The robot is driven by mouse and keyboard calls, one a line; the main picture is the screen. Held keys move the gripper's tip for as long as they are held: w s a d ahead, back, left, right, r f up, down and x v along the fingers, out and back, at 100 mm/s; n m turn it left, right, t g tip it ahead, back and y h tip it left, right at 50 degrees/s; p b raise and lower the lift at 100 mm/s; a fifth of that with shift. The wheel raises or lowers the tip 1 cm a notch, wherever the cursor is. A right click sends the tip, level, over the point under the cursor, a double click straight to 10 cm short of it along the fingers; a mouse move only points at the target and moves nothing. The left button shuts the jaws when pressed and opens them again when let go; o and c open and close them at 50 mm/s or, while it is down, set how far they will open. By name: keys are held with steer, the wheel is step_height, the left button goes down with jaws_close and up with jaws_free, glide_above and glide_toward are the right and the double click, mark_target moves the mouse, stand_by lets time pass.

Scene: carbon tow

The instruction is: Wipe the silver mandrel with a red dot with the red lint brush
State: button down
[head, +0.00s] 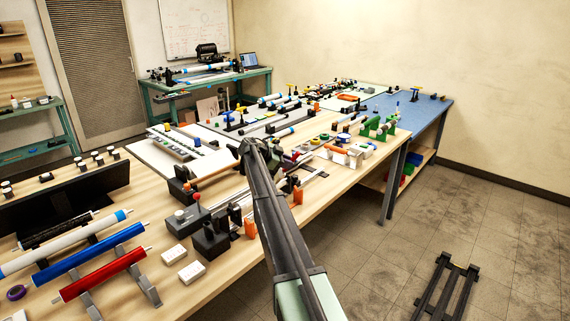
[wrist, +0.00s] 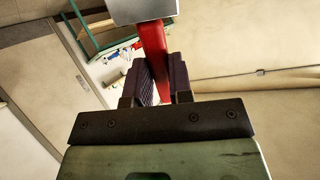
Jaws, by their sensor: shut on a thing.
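My gripper (wrist: 160,78) is shut on the red handle of the lint brush (wrist: 154,45) in the wrist view. The dark ribbed finger pads lie on either side of the handle. A broad pale grey head (wrist: 142,9) sits at the handle's far end, cut off by the top edge of the frame. In the head view my arm reaches over the near wooden bench (head: 215,278), and the arm hides part of the bench behind it. I cannot clearly make out the silver mandrel or its red dot in either view.
A red roller (head: 103,274), a blue roller (head: 103,248) and a white roller (head: 65,243) lie on stands at the left. White boxes (head: 191,272) and a black block with a red knob (head: 196,210) stand near my arm. Small parts crowd the bench; floor at right is mostly clear.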

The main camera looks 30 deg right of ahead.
steer(key=shift+r+p, duration=3)
step_height(320, 180, up, 3)
steer(key=p, duration=0.3)
